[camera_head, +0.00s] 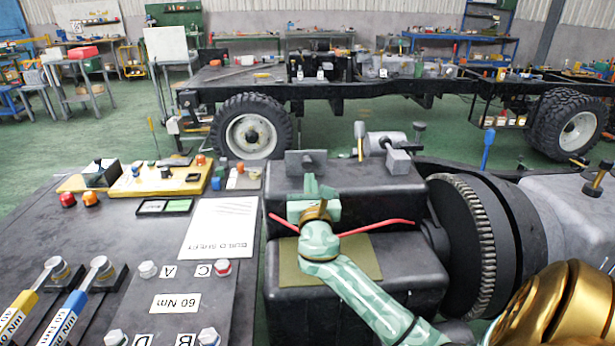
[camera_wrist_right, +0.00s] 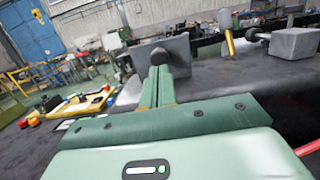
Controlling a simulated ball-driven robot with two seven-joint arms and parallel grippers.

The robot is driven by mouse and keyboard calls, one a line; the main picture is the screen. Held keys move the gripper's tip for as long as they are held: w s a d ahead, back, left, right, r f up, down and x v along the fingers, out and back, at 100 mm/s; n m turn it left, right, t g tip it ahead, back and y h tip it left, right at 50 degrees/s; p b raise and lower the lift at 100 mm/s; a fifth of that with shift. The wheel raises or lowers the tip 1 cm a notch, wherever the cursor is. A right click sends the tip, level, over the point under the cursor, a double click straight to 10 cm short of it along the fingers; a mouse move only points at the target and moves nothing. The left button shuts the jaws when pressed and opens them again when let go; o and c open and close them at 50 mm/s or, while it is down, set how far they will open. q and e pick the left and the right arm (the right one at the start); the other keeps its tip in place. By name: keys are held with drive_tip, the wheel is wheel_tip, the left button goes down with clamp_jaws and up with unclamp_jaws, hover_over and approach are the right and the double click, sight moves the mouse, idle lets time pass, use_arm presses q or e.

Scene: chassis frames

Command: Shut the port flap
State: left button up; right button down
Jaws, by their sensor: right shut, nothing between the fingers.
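The port flap appears to be a small grey plate (camera_head: 293,157) standing upright on top of the dark block in the head view. In the right wrist view the same plate (camera_wrist_right: 178,46) rises just beyond my fingertips, with a dark round knob (camera_wrist_right: 157,57) on its face. My right gripper (camera_head: 310,181), pale green, is shut and empty, its fingers pointing at the plate. In the right wrist view the fingertips (camera_wrist_right: 158,74) overlap the plate's lower part; I cannot tell whether they touch it. What lies behind the plate is hidden. My left gripper is not in view.
Red cables (camera_head: 375,227) cross the dark block. A large toothed wheel (camera_head: 470,245) is at the right. The bench at left holds a build sheet (camera_head: 222,225) and torque wrenches.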

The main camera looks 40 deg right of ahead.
sight(308, 164)
drive_tip(key=x, duration=0.2)
drive_tip(key=shift+w+d+b, duration=0.2)
drive_tip(key=shift+b, duration=0.15)
drive_tip(key=shift+w+d+r, duration=0.15)
drive_tip(key=shift+w+d, duration=0.2)
drive_tip(key=shift+w, duration=0.1)
